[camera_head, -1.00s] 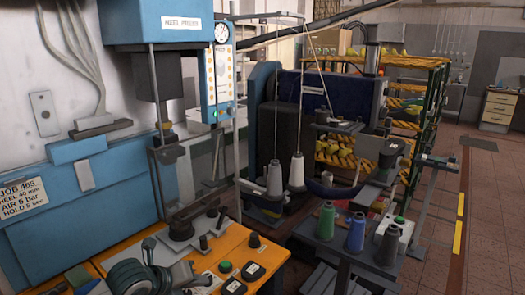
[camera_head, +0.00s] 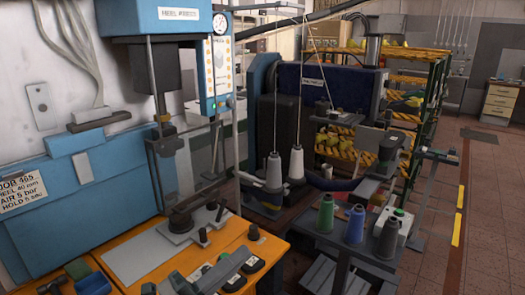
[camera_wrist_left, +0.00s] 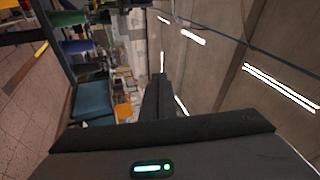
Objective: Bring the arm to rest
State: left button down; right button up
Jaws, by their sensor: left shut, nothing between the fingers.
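My left gripper (camera_head: 226,270) shows low in the head view, over the front of the orange bench. Its dark fingers are together, with nothing between them. They lie in front of part of the button panel. In the left wrist view the closed dark fingers (camera_wrist_left: 160,97) point up the picture, away from the wrist body with its small green-lit bar. The rest of my left arm is mostly cut off by the bottom edge of the head view. My right gripper shows in neither view.
The orange bench (camera_head: 122,252) carries a blue heel press (camera_head: 80,195) and a grey plate. Spools, including a green one (camera_head: 326,214) and a blue one (camera_head: 355,225), stand on a dark stand to the right. A rack of yellow lasts stands behind. The tiled aisle at right is clear.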

pick_arm(q)
jog(key=w+a+f+n+t+y, duration=0.1)
jog(key=a+f+n+t+y, duration=0.1)
jog(key=a+n+t+y, duration=1.05)
jog(key=s+a+f+n+g+y, duration=0.35)
jog(key=a+f+n+g, duration=0.2)
jog(key=f, duration=0.35)
jog(key=s+a+f+n+g+y, duration=0.2)
jog(key=a+f+n+g+y, duration=0.2)
jog(key=f+n+g+y, duration=0.25)
jog(key=s+d+f+g+h, duration=0.25)
jog(key=s+f+g, duration=0.25)
jog(key=s+f, duration=0.55)
jog(key=s+d+f+g+h, duration=0.25)
jog(key=s+f+g, duration=0.45)
jog(key=s, duration=0.6)
notch_tip(320, 180, down, 28)
jog(key=r, duration=0.1)
jog(key=s+a+f+g, duration=0.1)
jog(key=s+a+f, duration=0.2)
jog(key=s+f, duration=1.6)
jog(key=shift+a+f, duration=0.15)
jog(key=shift+f, duration=0.15)
jog(key=shift+n, duration=0.25)
